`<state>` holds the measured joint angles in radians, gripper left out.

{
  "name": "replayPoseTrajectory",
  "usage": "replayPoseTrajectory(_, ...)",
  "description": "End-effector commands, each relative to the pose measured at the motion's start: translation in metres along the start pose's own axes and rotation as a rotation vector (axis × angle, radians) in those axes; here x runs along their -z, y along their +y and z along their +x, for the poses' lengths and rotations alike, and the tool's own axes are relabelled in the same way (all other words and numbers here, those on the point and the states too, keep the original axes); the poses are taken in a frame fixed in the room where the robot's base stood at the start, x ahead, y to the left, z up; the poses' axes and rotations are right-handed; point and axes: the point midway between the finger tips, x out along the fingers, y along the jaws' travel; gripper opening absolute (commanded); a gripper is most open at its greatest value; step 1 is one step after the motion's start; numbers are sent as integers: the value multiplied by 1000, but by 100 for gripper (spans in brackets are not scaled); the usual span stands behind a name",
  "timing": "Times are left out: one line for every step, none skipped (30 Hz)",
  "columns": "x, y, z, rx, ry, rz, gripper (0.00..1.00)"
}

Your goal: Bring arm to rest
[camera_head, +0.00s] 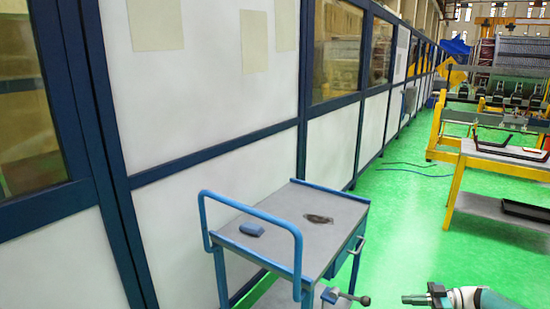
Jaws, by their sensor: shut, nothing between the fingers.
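My gripper (408,299) shows at the bottom right as a narrow grey tip that points left. It looks shut and empty. Behind it is my white and teal arm, low in the picture and cut off by the bottom edge. The gripper is in the open space to the right of a blue cart (285,212) and appears apart from it. The rest of my arm is out of view.
A small blue object (251,228) and a dark patch (318,219) are on the cart's grey top. A vise-like handle (345,297) sticks out at its front right. A white-panelled wall (215,215) stands left. Yellow-framed tables (470,165) stand right. Green floor (400,215) is clear between.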

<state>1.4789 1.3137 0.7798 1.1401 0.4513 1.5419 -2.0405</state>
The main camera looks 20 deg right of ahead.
Motion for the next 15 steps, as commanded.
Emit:
replayPoseTrajectory(14,0,19,40,-56,27,0)
replayPoseTrajectory(22,-1,29,61,-91,50,0)
replayPoseTrajectory(32,-3,45,88,-141,83,0)
replayPoseTrajectory(39,-5,56,107,-181,108,0)
replayPoseTrajectory(46,-7,68,124,-221,132,0)
replayPoseTrajectory(55,-11,82,143,-276,163,0)
replayPoseTrajectory(61,-14,92,154,-317,184,0)
replayPoseTrajectory(68,-18,102,164,-357,206,0)
replayPoseTrajectory(76,-24,114,174,-412,233,0)
replayPoseTrajectory(82,-28,124,178,-453,252,0)
replayPoseTrajectory(88,-32,133,182,-493,270,0)
replayPoseTrajectory(96,-39,144,183,-546,294,0)
replayPoseTrajectory(102,-44,152,180,-587,310,0)
replayPoseTrajectory(108,-50,159,177,-626,325,0)
replayPoseTrajectory(115,-57,169,169,-677,344,0)
